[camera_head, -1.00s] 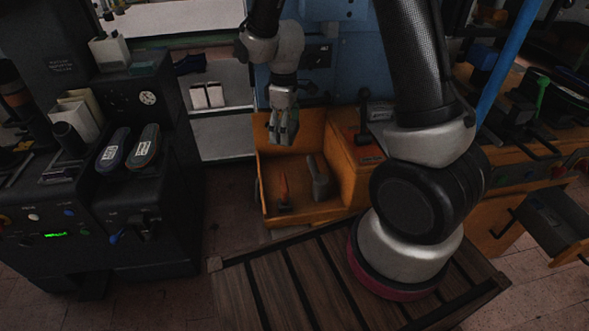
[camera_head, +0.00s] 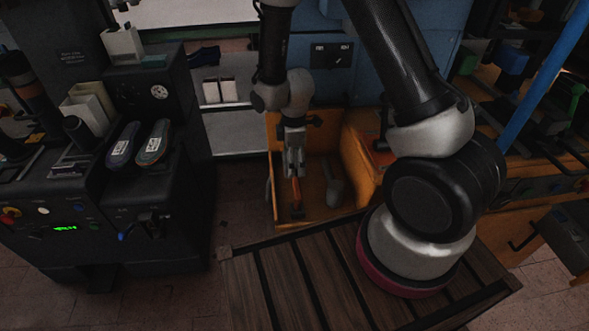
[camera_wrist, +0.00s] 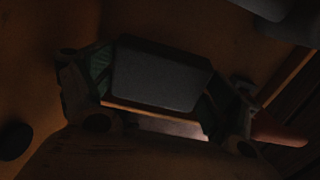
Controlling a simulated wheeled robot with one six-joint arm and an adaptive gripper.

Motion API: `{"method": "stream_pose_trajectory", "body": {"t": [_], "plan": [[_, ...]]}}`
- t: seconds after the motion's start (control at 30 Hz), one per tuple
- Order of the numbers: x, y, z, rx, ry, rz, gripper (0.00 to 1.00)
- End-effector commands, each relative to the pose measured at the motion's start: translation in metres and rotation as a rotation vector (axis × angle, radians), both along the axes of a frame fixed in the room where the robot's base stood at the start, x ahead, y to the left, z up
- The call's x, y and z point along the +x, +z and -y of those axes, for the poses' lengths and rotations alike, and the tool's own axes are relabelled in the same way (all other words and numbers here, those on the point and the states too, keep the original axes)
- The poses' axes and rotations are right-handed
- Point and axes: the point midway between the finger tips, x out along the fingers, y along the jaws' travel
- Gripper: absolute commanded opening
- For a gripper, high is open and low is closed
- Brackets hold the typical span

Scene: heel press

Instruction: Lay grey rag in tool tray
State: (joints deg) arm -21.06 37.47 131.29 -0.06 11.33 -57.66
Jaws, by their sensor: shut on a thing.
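The tool tray (camera_head: 318,219) is an orange open-topped box in the middle of the head view. My gripper (camera_head: 294,168) points down inside its outline, above its left part. In the dark wrist view my gripper (camera_wrist: 160,95) has its two fingers on either side of a flat grey piece, the grey rag (camera_wrist: 160,78), and is shut on it. In the head view the rag is hard to tell from the grey fingers. How far it hangs above the tray floor is not clear.
An orange-handled tool (camera_head: 296,195) and a grey tool (camera_head: 333,188) are in the tray, the orange one close below my gripper. A dark machine with two insoles (camera_head: 152,143) stands to the left. A slatted wooden platform (camera_head: 300,285) lies in front.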

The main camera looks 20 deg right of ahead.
Motion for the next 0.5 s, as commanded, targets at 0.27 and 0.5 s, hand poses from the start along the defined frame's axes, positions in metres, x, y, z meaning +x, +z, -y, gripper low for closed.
{"method": "stream_pose_trajectory", "body": {"t": [0.27,0.5], "plan": [[0.000,-0.038,0.000,-0.001,0.000,-0.001,0.69],[0.000,-0.041,0.000,0.000,-0.001,0.001,0.69]]}}
